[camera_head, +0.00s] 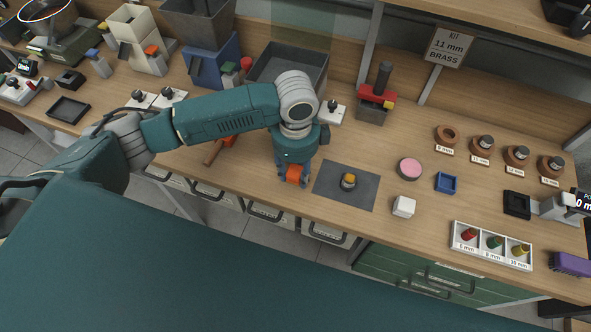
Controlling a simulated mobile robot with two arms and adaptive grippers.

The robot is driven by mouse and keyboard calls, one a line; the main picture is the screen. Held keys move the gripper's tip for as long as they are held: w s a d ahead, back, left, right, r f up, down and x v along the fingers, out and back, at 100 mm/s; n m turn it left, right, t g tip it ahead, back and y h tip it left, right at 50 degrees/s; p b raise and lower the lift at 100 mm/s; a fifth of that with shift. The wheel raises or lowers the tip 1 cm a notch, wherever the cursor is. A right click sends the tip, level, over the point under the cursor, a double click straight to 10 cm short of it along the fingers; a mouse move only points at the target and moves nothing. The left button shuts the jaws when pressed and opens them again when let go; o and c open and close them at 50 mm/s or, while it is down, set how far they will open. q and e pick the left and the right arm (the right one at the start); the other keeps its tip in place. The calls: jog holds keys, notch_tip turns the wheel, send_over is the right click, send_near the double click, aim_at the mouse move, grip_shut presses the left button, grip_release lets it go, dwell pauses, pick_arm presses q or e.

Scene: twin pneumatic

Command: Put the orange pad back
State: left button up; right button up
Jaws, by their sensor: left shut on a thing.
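My left gripper (292,181) points down near the front edge of the bench, just left of a dark grey mat (330,194). It is shut on a small orange thing at its tip, which looks like the orange pad (293,172); the fingers and arm hide much of it, and its exact shape is unclear. A small dark metal piece with an orange-yellow top (348,181) stands upright on the mat, apart from the gripper. My right gripper is not in view.
A mallet (213,152) lies left of the gripper.

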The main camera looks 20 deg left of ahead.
aim_at(296, 171)
pick_arm(q)
jog(key=o, duration=1)
jog(key=shift+f, duration=0.1)
notch_tip(296, 171, up, 12)
jog(key=b, duration=0.2)
jog(key=shift+r, duration=0.2)
